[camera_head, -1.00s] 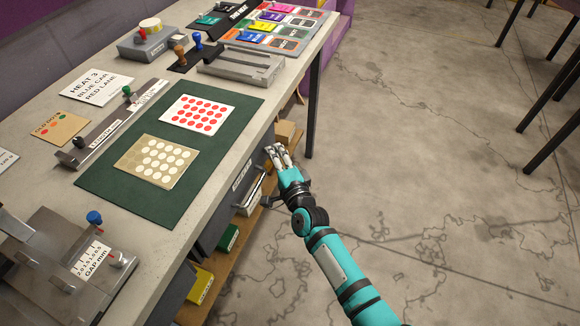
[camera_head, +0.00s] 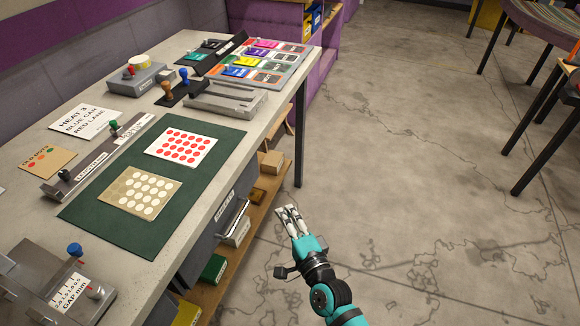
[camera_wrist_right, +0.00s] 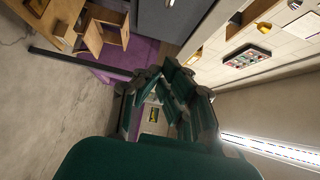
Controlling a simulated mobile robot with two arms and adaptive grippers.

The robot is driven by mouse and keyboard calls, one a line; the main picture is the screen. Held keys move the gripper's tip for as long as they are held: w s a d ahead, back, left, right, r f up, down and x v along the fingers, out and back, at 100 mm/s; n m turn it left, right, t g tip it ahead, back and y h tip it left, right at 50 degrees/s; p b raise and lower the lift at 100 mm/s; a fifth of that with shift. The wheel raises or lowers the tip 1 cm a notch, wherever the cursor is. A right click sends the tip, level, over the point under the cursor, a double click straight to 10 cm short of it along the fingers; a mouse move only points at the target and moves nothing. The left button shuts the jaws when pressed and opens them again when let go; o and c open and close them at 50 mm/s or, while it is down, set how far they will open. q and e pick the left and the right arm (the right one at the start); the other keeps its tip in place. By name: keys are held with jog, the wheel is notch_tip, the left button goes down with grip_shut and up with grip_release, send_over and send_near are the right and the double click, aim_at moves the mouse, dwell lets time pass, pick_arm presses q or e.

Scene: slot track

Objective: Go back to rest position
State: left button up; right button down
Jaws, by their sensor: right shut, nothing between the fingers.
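My right gripper (camera_head: 289,215) is shut and empty in the head view. It hangs in the open beside the front edge of the workbench (camera_head: 250,155), to the right of the lower shelf and apart from both. It also shows in the right wrist view (camera_wrist_right: 172,82), where its dark fingers are close together with nothing between them. My teal right forearm comes in from the bottom of the head view. My left gripper is not in either view.
On the bench lie a green mat (camera_head: 110,228) with a red-dot sheet (camera_head: 181,146) and a tan dot sheet (camera_head: 140,191), and a grey slotted block (camera_head: 225,98). A shelf (camera_head: 245,235) with boxes runs underneath. Open concrete floor (camera_head: 400,160) lies to the right.

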jog(key=s+d+f+n+g+h+p, duration=0.1)
jog(key=s+d+f+n+g, duration=0.2)
jog(key=f, duration=0.6)
jog(key=s+d+f+n+g+h+p, duration=0.15)
jog(key=s+d+f, duration=0.3)
jog(key=f, duration=0.45)
jog(key=s+d+f+n+g+h, duration=0.25)
jog(key=s+f, duration=0.25)
jog(key=f, duration=0.4)
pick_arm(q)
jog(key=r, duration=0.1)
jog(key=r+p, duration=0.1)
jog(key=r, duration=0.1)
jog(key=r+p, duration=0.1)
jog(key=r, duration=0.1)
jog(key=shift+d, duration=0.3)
pick_arm(e)
jog(key=s+d+f+n+g+h, duration=0.1)
jog(key=s+d+f, duration=0.4)
jog(key=s, duration=0.5)
jog(key=s+d+f+n+g+h, duration=0.1)
jog(key=s+d+f+n+g, duration=0.3)
jog(key=s, duration=0.6)
jog(key=s+d+f+n+g+h, duration=0.1)
jog(key=s+d+f+n+g, duration=0.2)
jog(key=s+d+f, duration=0.3)
jog(key=s+d, duration=0.1)
jog(key=s, duration=0.4)
jog(key=shift+s+f, duration=0.1)
